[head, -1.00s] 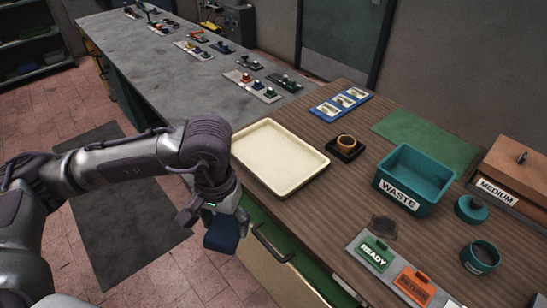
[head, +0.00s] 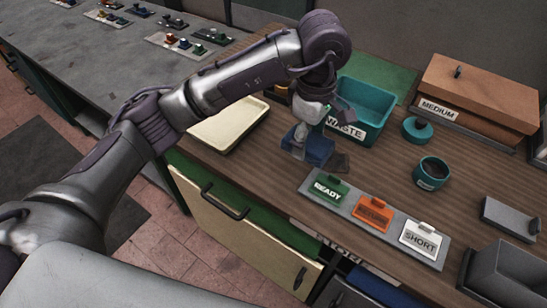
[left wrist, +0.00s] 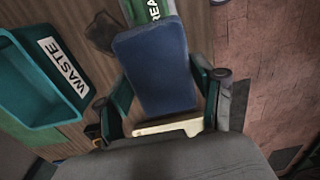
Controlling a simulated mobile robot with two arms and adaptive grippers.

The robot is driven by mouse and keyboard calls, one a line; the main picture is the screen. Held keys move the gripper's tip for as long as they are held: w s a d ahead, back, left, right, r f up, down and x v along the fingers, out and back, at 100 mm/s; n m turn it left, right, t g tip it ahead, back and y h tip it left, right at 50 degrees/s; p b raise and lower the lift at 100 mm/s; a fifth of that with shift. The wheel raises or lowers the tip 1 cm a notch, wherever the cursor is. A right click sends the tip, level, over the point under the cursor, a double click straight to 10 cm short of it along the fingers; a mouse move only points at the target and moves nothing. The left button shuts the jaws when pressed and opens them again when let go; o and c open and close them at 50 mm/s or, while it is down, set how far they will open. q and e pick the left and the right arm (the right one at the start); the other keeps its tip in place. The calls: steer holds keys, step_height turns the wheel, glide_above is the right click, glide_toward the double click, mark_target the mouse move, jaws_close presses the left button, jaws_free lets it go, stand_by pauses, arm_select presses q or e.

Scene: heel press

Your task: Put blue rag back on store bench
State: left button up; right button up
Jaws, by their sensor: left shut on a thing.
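The blue rag (head: 314,151) is a folded, block-like dark blue pad. My left gripper (head: 304,138) is shut on it over the front part of the wooden bench (head: 275,190), between the teal WASTE bin and the green READY tag. In the left wrist view, the rag (left wrist: 157,65) sits between the two fingers of the left gripper (left wrist: 163,90). I cannot tell whether the rag touches the bench top. Which bench is the store bench is not clear; a label on the front edge is partly hidden. My right gripper is not in view.
The WASTE bin (head: 367,106) stands just behind my gripper. A cream tray (head: 226,124) lies to the left. READY, RETURN and SHORT tags stand on a grey strip (head: 345,208). A teal cup (head: 432,173) and a MEDIUM box (head: 478,85) are to the right. A grey bench (head: 75,50) is at back left.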

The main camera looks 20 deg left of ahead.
arm_select(q)
steer(key=p, duration=0.3)
glide_above(263, 160)
step_height(263, 160, down, 6)
steer(key=shift+f, duration=0.4)
step_height(263, 160, down, 3)
steer(key=shift+f+p, duration=0.1)
steer(key=shift+p, duration=0.85)
steer(key=shift+f, duration=0.3)
steer(key=shift+f, duration=0.1)
steer(key=shift+f, duration=0.1)
steer(key=o, duration=1.1)
